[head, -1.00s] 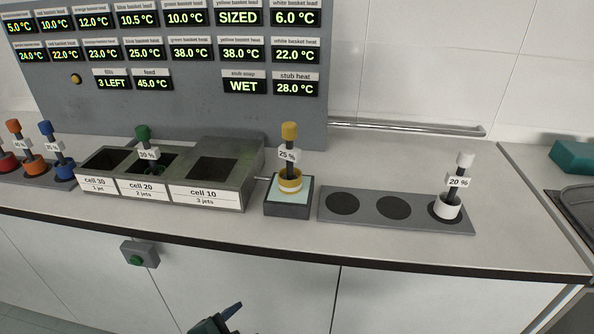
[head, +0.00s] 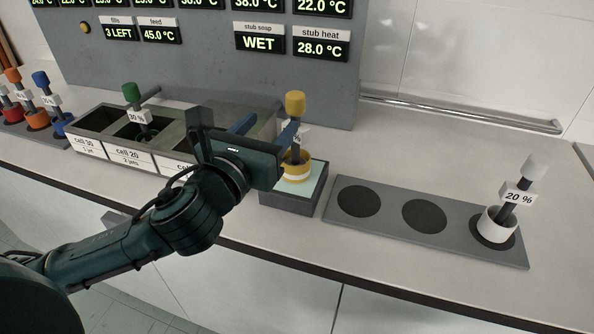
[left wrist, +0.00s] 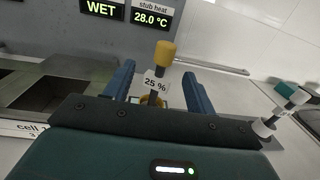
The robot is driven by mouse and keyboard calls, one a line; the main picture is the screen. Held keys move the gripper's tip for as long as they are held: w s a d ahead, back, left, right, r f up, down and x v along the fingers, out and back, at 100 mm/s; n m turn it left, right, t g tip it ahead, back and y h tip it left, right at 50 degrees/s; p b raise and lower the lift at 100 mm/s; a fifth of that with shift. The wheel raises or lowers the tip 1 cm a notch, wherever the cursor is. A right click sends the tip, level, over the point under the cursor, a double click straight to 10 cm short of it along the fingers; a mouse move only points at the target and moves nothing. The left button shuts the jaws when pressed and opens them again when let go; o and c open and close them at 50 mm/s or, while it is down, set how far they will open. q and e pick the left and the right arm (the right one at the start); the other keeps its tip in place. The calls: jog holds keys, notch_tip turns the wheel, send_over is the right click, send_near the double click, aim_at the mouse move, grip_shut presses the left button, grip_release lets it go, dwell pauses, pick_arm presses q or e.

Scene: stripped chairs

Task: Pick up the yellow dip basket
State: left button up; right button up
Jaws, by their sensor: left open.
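The yellow dip basket (head: 295,165) stands upright on a pale pad on a dark square block (head: 290,202). It has a yellow knob on a dark stem, a tag, and a yellow and white cup at the bottom. My left gripper (head: 267,128) is open at the basket's stem. In the left wrist view, the yellow basket (left wrist: 165,55) with its "25 %" tag shows between the two blue fingers (left wrist: 160,90), with no clear contact. The lower part of the basket is mostly hidden there by the gripper body. My right gripper is not in view.
The three-cell trough (head: 90,140) with a green basket (head: 132,97) is left of the block, partly behind my arm. A grey rack (head: 390,222) with a white basket (head: 497,222) is to the right. A display panel (head: 210,75) stands behind.

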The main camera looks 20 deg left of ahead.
aim_at(300, 96)
pick_arm(q)
jog(key=w+b, duration=0.1)
jog(key=w, duration=0.1)
jog(key=w+b, duration=0.1)
jog(key=w, duration=0.1)
jog(key=w+d+b, duration=0.1)
jog(key=shift+w, duration=0.4)
jog(key=w+b, duration=0.1)
jog(key=w, duration=0.1)
jog(key=w+d+b, duration=0.1)
jog(key=w, duration=0.2)
jog(key=shift+w+r+b, duration=0.1)
jog(key=shift+w+b, duration=0.05)
jog(key=shift+b, duration=0.2)
jog(key=shift+w+r, duration=0.1)
jog(key=shift+w, duration=0.1)
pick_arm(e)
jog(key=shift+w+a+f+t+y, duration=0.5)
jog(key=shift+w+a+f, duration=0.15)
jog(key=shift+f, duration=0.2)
pick_arm(q)
jog(key=shift+c, duration=0.5)
grip_shut()
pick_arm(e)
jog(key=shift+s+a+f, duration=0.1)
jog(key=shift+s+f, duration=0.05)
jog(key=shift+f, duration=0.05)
